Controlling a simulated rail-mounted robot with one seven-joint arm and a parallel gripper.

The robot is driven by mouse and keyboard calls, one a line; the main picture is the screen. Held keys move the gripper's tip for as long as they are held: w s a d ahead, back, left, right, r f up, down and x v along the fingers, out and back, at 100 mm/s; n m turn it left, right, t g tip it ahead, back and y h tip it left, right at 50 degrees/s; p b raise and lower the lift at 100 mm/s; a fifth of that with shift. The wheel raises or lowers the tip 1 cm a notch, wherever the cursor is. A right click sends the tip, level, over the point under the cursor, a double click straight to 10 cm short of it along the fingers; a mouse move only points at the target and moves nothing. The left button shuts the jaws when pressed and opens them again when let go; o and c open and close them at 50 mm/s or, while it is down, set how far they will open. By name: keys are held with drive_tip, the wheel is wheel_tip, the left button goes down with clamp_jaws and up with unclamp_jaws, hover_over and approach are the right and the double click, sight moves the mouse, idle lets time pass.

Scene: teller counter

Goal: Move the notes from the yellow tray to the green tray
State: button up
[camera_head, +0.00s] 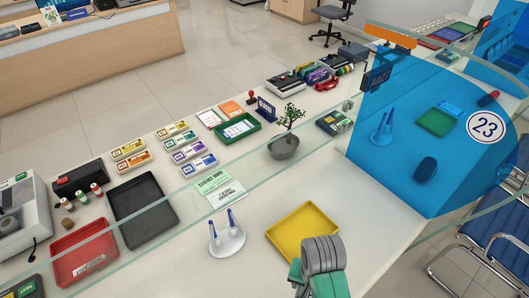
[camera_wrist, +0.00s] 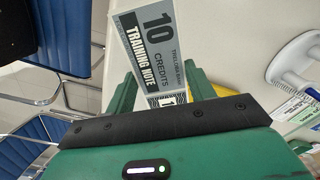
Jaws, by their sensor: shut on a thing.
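My gripper (camera_wrist: 160,88) is shut on grey notes (camera_wrist: 152,42) in the wrist view. The face shown reads "10 CREDITS TRAINING NOTE". A patterned strip with a "1" shows lower between the fingers; I cannot tell how many notes there are. In the head view my green and grey gripper body (camera_head: 323,270) is at the bottom, by the near right edge of the yellow tray (camera_head: 283,250); its fingertips and the notes are hidden there. The tray's visible floor looks empty. The green tray (camera_head: 255,126) lies farther back on the counter, with a pale printed paper in it.
A glass screen edge (camera_head: 330,137) runs across the counter. A potted plant (camera_head: 284,148) and a white pen stand (camera_head: 227,243) stand near the yellow tray. A blue partition (camera_head: 400,165) stands at right. Printed slips (camera_head: 221,188) lie mid-counter.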

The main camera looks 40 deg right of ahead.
drive_tip(key=w+a+r+n, duration=0.4)
drive_tip(key=w+a+n, duration=0.4)
drive_tip(key=w+a, duration=0.3)
drive_tip(key=a+n, duration=0.9)
drive_tip(key=a, duration=0.7)
wheel_tip(320, 180, up, 22)
drive_tip(key=m+p, duration=0.5)
drive_tip(key=p, duration=2.1)
drive_tip(key=shift+w+d+r, duration=0.2)
drive_tip(key=shift+w, duration=0.2)
